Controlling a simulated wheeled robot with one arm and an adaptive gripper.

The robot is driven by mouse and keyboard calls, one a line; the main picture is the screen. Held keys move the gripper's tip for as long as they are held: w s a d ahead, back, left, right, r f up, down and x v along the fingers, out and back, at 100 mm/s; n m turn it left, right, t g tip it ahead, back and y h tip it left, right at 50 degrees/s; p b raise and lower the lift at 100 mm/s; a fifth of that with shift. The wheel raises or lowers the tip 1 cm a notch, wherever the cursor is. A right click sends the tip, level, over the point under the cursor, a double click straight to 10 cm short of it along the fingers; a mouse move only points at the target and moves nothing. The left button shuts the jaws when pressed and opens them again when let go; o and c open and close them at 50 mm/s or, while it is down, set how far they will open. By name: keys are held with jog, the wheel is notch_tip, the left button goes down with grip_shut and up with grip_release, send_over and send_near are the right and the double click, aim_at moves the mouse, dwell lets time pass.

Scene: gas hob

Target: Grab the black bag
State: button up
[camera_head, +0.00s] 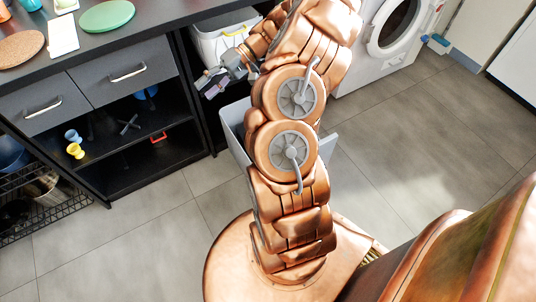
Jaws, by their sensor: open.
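My gripper (211,86) is small in the picture, at the end of my copper-coloured arm, left of the arm's upper part. It is open, in front of a white bin (212,44) under the counter. I cannot make out a black bag for certain. My gripper and arm cover part of the dark space around the bin.
A grey open box or drawer (235,122) stands behind my arm. The dark shelf unit (130,160) at left holds small cups and a red item. A white washing machine (385,52) is at upper right. The tiled floor (400,140) is clear at right.

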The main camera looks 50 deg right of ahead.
jog(key=s+d+f+m+t+h+b, duration=0.1)
jog(key=s+d+f+m+t+b, duration=0.1)
jog(key=d+f, duration=0.5)
jog(key=s+d+f+m+t+h+b, duration=0.1)
jog(key=s+d+f+b, duration=0.3)
jog(key=d+f, duration=0.4)
jog(key=s+d+f+m+t+h+b, duration=0.1)
jog(key=s+d+f+m+t+b, duration=0.2)
jog(key=d+f, duration=0.4)
jog(key=shift+s+d+f+t+h+b, duration=0.1)
jog(key=shift+s+f+t, duration=0.2)
jog(key=shift+f, duration=0.75)
jog(key=shift+s+d+f+t+h+b, duration=0.15)
jog(key=shift+s+f, duration=0.3)
jog(key=shift+f, duration=0.6)
jog(key=shift+s+d+f+t+h+b, duration=0.15)
jog(key=shift+s+f, duration=0.2)
jog(key=shift+f, duration=0.85)
jog(key=shift+w+a+f, duration=0.1)
jog(key=shift+w+a, duration=0.05)
jog(key=shift+a, duration=0.05)
jog(key=shift+b+x, duration=1.35)
jog(key=shift+x, duration=2.15)
jog(key=shift+d, duration=0.1)
grip_shut()
